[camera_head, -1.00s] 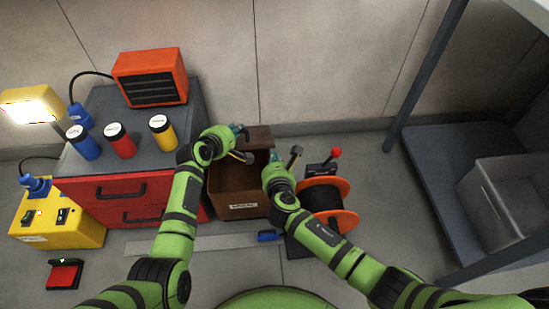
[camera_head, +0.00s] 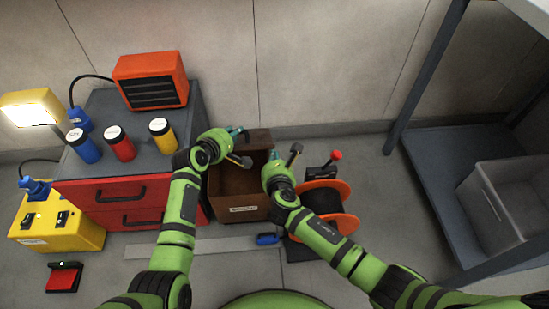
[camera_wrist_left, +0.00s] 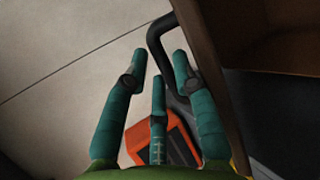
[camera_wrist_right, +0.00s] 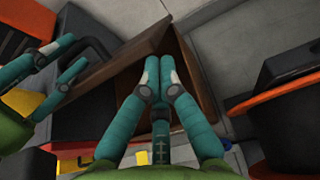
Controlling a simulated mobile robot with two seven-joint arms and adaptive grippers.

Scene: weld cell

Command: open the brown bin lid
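The brown bin (camera_head: 238,206) stands on the floor with its inside showing; its lid (camera_head: 259,139) is raised toward the wall. My left gripper (camera_head: 238,132) is at the lid's left side. In the left wrist view its fingers (camera_wrist_left: 160,62) are apart, close to the black lid handle (camera_wrist_left: 157,34); I cannot tell if they touch it. The right wrist view shows the handle (camera_wrist_right: 95,45) near the left fingers. My right gripper (camera_head: 271,157) is over the bin's right side; its fingertips (camera_wrist_right: 160,68) are together, with nothing visible between them, before the raised lid (camera_wrist_right: 128,66).
A red drawer cabinet (camera_head: 90,191) with bottles and an orange heater (camera_head: 150,80) stands left of the bin. An orange cable reel (camera_head: 342,187) is close on the right. A grey crate (camera_head: 507,202) sits on a shelf farther right. The wall is close behind.

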